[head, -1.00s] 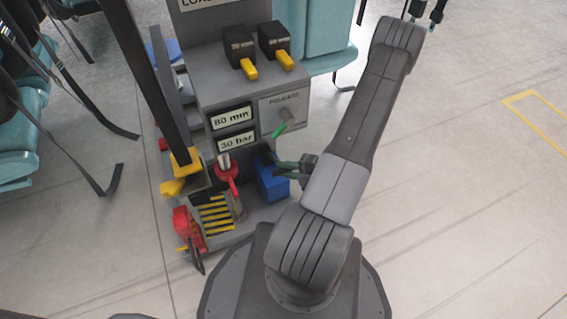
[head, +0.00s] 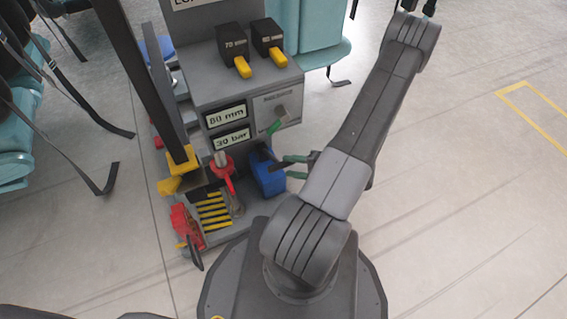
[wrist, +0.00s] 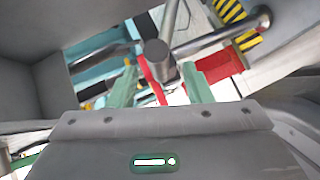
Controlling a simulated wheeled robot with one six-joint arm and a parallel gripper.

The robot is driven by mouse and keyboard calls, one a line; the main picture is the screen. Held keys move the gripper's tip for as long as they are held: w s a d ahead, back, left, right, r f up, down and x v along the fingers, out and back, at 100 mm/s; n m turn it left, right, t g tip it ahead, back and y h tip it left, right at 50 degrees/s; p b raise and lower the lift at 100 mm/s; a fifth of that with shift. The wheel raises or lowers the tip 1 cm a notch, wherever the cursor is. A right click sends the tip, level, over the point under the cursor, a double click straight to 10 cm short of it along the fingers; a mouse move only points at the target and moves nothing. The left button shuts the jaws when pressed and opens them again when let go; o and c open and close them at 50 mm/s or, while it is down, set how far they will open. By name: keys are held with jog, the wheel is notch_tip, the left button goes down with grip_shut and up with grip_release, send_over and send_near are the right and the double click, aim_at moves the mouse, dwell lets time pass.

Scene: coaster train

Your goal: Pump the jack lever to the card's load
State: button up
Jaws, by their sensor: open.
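A grey machine (head: 192,95) stands left of my arm in the head view. Its plates read "80 mm" (head: 225,117) and "30 bar" (head: 233,139); the sign above is cut off. A red fitting with a grey stub (head: 226,178) sits low on its front; I cannot tell whether it is the jack lever. My gripper (head: 287,167) is open, its green fingers apart, just right of a blue block (head: 269,178). In the wrist view a grey round-ended part (wrist: 157,52) shows between the fingers, with a red bar (wrist: 150,84) beyond it. Contact is not visible.
Two dark blocks with yellow levers (head: 243,67) (head: 279,61) sit on top. A dark post with a yellow foot (head: 181,162) rises at left. Turquoise seats (head: 322,40) stand behind.

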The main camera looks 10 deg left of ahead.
aim_at(287, 165)
jog(key=p+v, duration=0.2)
jog(key=v, duration=0.7)
jog(key=shift+d, duration=0.4)
jog(key=shift+r, duration=0.1)
dwell(1.3)
jog(key=b+x, duration=0.3)
jog(key=x, duration=1)
jog(key=shift+s, duration=0.1)
jog(key=shift+a+b, duration=0.35)
jog(key=shift+a, duration=0.15)
jog(key=shift+r, duration=0.1)
